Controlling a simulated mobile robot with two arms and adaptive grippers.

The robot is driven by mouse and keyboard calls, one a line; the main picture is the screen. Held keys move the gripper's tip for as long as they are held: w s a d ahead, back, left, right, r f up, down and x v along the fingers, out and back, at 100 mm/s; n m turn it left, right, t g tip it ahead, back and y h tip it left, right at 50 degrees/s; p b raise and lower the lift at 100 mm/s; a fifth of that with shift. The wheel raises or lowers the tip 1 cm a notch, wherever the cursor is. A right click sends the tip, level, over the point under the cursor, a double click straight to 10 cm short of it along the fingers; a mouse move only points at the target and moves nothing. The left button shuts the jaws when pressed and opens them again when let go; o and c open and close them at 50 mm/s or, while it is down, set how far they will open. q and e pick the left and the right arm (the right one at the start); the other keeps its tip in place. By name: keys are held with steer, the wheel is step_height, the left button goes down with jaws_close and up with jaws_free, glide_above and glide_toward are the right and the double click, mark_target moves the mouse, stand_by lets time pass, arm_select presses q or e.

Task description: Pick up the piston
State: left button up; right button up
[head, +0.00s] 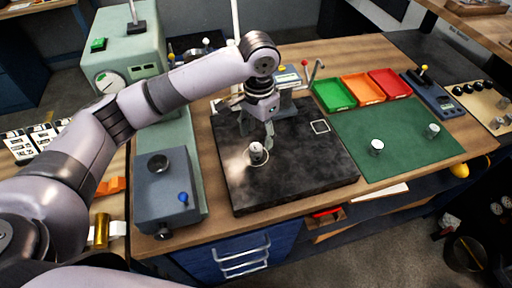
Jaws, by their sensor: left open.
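A small silver piston (256,153) stands upright on the black surface plate (310,178), inside a pale ring mark. Two similar small silver cylinders stand on the green mat, one near its left part (377,148) and one near its right edge (432,131). My left gripper (256,140) points down at the piston on the black plate, with its fingers spread. It is open and seems to be just above or around the piston's top; I cannot tell whether it touches. My right gripper is not in view.
Green (334,95), orange (362,90) and red (390,83) trays line the back of the green mat (400,160). A grey machine part (168,190) with a blue knob stands left of the plate. The plate's right and front areas are clear.

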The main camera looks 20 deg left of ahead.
mark_target(256, 147)
arm_select(q)
step_height(256, 147, down, 2)
steer(key=shift+f, duration=0.1)
steer(key=shift+a+f+p, duration=0.15)
steer(key=shift+f+p, duration=0.15)
steer(key=shift+p, duration=0.15)
steer(key=f, duration=0.1)
steer(key=f+p, duration=0.1)
steer(key=f, duration=0.1)
steer(key=shift+w+a+f, duration=0.15)
steer(key=shift+a+f, duration=0.1)
steer(key=shift+f, duration=0.5)
steer(key=c, duration=0.6)
jaws_close()
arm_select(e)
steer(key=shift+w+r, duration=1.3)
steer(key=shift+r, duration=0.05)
arm_select(q)
steer(key=shift+r, duration=0.1)
